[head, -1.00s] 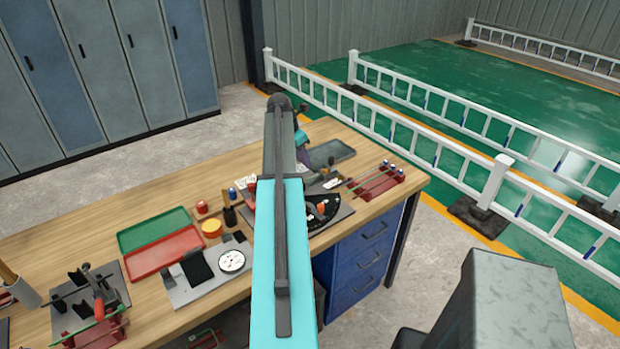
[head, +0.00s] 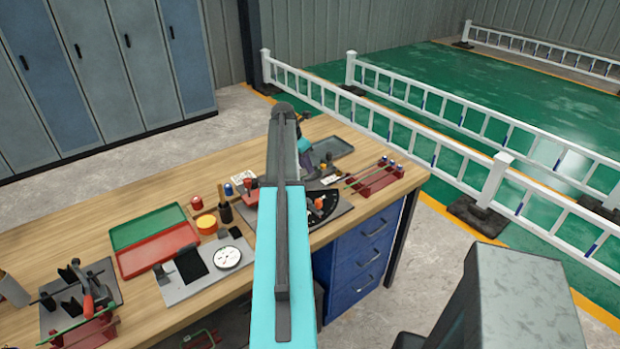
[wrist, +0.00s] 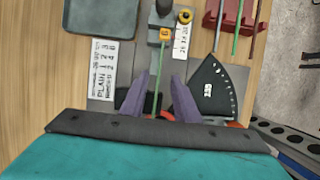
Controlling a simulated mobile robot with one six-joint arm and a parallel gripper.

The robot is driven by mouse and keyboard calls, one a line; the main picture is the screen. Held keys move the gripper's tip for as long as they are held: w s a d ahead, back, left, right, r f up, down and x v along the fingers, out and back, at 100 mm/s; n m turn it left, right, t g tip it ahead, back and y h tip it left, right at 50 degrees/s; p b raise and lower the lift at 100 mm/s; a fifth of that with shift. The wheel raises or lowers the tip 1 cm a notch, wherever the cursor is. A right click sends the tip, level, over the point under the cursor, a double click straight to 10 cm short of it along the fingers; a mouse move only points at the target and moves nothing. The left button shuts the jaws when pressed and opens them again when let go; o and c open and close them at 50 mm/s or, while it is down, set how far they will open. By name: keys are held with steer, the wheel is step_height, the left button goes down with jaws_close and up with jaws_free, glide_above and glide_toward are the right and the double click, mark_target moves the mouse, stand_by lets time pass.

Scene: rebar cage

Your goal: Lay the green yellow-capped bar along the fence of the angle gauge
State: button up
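The green bar (wrist: 155,85) shows in the wrist view with its yellow cap (wrist: 165,34) at the top. It runs down between the two purple fingers of my gripper (wrist: 163,76). The fingers stand apart, with a gap on both sides of the bar. The angle gauge has a dark, fan-shaped scale plate (wrist: 212,90) to the right of the bar; it also shows in the head view (head: 323,205). I cannot tell whether the bar touches the fence. The bar's lower end is hidden by my gripper body. In the head view my arm covers most of the gripper.
A red rack (head: 378,181) with other bars stands right of the gauge. A grey tray (head: 330,148) lies behind. Red (head: 157,249) and green (head: 148,226) trays lie left. A printed card (wrist: 103,68) lies left of the bar. The bench's front left-middle has a fixture plate (head: 205,268).

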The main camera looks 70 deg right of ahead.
steer(key=shift+x, duration=1.85)
jaws_close()
steer(key=shift+w+r, duration=0.15)
steer(key=shift+w, duration=0.2)
steer(key=shift+r+p, duration=2.5)
steer(key=shift+r, duration=1.25)
